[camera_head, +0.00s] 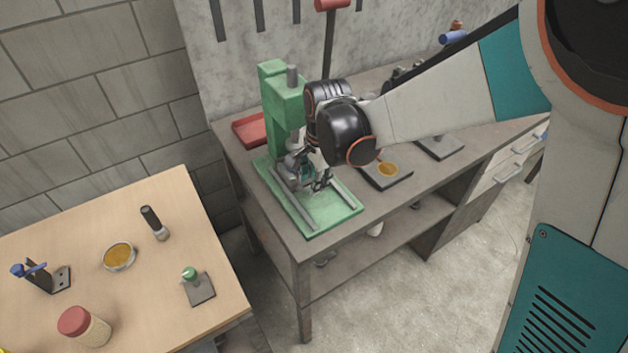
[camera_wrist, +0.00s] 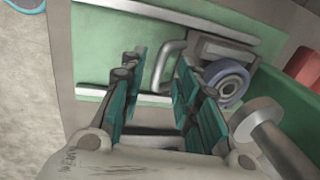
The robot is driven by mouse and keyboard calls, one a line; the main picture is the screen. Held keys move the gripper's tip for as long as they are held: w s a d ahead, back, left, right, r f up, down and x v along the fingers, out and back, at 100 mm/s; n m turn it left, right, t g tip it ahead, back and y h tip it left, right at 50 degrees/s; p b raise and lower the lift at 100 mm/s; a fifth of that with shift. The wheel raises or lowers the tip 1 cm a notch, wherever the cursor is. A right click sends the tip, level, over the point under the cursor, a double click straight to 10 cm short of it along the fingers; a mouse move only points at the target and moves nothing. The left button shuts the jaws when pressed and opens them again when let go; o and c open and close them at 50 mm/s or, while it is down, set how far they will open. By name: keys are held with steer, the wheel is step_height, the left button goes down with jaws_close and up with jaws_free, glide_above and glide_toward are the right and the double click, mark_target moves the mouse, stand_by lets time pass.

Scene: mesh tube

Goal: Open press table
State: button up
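The green press (camera_head: 285,105) stands on the grey workbench, with two metal rails on its green base plate (camera_head: 316,222). The press table, a grey sliding block, is mostly hidden behind my gripper in the head view. In the wrist view the block (camera_wrist: 225,50) has a bent grey metal handle (camera_wrist: 168,62) on its side. My gripper (camera_head: 318,182) is low over the rails in front of the press. In the wrist view my gripper (camera_wrist: 158,65) has its teal fingers apart, with the handle near the tips. Whether a finger touches the handle I cannot tell.
A red tray (camera_head: 249,130) lies left of the press. A dark plate with an orange disc (camera_head: 388,170) sits right of my gripper. A wooden table (camera_head: 95,215) at the left holds a red-capped jar (camera_head: 84,326) and small parts. The front of the base plate is clear.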

steer(key=shift+f, duration=0.5)
jaws_close()
steer(key=s+d, duration=0.1)
steer(key=s, duration=0.1)
steer(key=s+d, duration=0.2)
steer(key=s, duration=0.1)
steer(key=s+d, duration=0.2)
steer(key=s, duration=0.1)
steer(key=shift+s+d, duration=0.1)
steer(key=shift+d, duration=0.15)
jaws_free()
steer(key=shift+r, duration=0.15)
step_height(320, 180, up, 8)
steer(key=s, duration=0.1)
steer(key=shift+s+d+f, duration=0.15)
steer(key=shift+d+f, duration=0.05)
steer(key=shift+d, duration=0.15)
